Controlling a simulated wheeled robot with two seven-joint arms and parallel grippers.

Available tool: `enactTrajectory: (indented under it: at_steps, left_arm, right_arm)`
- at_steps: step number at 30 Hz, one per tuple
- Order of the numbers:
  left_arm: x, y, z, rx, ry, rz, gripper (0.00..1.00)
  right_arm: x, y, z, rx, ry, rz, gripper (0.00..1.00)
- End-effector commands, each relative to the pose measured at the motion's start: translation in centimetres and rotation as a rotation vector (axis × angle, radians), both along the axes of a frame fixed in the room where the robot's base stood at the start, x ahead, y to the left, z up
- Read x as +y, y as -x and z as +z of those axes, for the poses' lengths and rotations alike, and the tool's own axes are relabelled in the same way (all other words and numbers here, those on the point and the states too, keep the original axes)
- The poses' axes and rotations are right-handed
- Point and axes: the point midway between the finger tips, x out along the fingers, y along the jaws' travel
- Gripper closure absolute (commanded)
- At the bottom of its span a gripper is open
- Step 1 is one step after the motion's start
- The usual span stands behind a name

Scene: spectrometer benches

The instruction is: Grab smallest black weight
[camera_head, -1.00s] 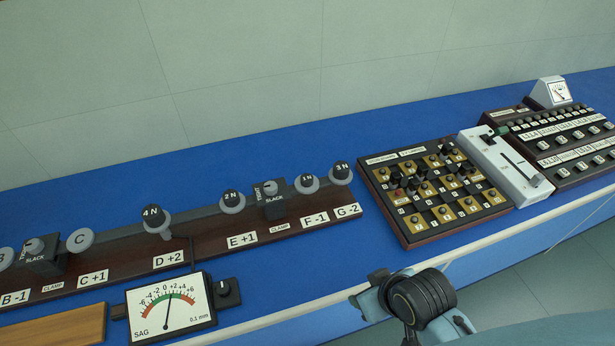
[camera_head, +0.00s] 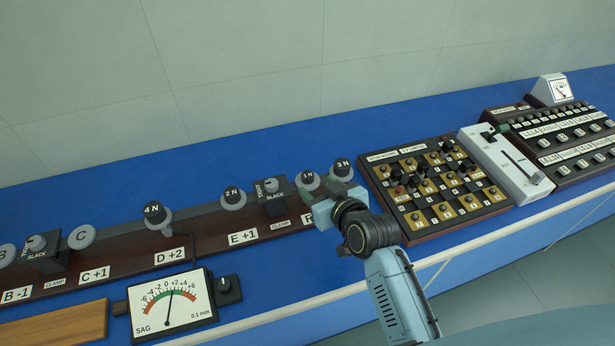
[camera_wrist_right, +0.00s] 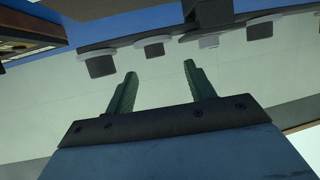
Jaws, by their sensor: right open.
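The smallest black weight, with a label that seems to read 1 N (camera_head: 307,180), sits on a grey round holder on the dark rail, between the slack block and the 3 N weight (camera_head: 342,168). My right gripper (camera_head: 321,188) is open and empty, just in front of these two weights and partly covering the area below them. In the right wrist view its two green fingers (camera_wrist_right: 160,75) are spread, with the small weight (camera_wrist_right: 155,50) beyond the gap between them. The 2 N (camera_head: 232,197) and 4 N (camera_head: 154,211) weights stand further left. My left gripper is not in view.
The slack block (camera_head: 271,197) stands left of the small weight. A switch board (camera_head: 420,228) with many knobs lies to the right of my gripper. A SAG meter (camera_head: 172,305) stands at the front left. The blue bench behind the rail is clear.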

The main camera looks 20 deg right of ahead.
Motion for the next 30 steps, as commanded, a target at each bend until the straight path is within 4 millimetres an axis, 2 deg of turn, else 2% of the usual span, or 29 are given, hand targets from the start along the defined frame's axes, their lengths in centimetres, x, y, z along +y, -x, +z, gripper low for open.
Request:
enactTrajectory:
  at_steps: [8, 18, 27, 30]
  left_arm:
    - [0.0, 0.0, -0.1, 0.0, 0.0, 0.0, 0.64]
    - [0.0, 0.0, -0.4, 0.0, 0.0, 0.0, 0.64]
    - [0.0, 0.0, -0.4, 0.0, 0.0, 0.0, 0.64]
    - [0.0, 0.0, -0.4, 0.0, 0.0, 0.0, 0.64]
  right_arm:
    - [0.1, -1.8, -0.8, 0.0, -0.001, -0.001, 0.46]
    - [0.3, -5.6, -2.5, 0.002, -0.001, -0.001, 0.46]
    - [0.4, -5.9, -2.6, 0.001, -0.001, 0.0, 0.46]
    - [0.4, -5.9, -2.6, 0.001, -0.001, 0.0, 0.59]
